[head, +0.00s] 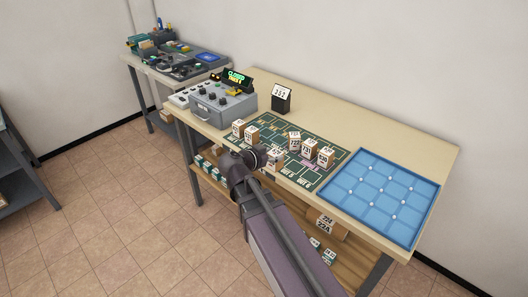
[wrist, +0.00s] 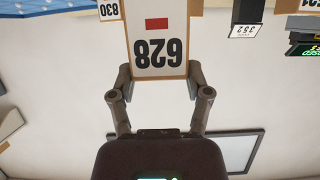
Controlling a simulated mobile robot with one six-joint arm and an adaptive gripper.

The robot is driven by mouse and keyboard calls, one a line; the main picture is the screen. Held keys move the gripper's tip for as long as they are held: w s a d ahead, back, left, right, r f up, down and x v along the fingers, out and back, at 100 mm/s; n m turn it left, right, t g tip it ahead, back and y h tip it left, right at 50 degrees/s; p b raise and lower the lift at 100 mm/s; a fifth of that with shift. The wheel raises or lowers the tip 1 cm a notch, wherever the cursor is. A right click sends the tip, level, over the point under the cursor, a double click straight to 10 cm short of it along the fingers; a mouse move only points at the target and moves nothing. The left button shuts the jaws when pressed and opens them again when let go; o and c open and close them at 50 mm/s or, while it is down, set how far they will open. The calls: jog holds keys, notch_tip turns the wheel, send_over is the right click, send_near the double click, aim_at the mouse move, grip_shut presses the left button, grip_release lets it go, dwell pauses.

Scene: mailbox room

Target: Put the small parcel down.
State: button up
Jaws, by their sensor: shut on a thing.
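A small brown parcel with a white label reading 628 and a red mark (wrist: 158,45) is between the two fingers of my gripper (wrist: 160,84) in the wrist view, which shows it upside down. My gripper is shut on it. In the head view my gripper (head: 262,157) is over the front edge of the green printed mat (head: 318,180). A small parcel (head: 276,155) just beyond its tip looks like the held one; whether it touches the mat I cannot tell.
Several other small parcels (head: 326,157) stand on the mat. A grey control box (head: 222,103) with a lit sign (head: 238,76) is at the left, a dark number stand (head: 282,98) behind. A blue gridded tray (head: 380,195) lies at the right. The back of the table (head: 350,115) is clear.

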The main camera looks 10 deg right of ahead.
jog(key=w+f+b, duration=0.1)
jog(key=w, duration=1.3)
jog(key=shift+w+f, duration=0.2)
jog(key=shift+w, duration=0.15)
jog(key=shift+w+f+b, duration=0.65)
jog(key=shift+f+b, duration=0.3)
jog(key=shift+b, duration=0.2)
jog(key=shift+f+b, duration=0.9)
jog(key=shift+f, duration=0.15)
jog(key=o, duration=1.2)
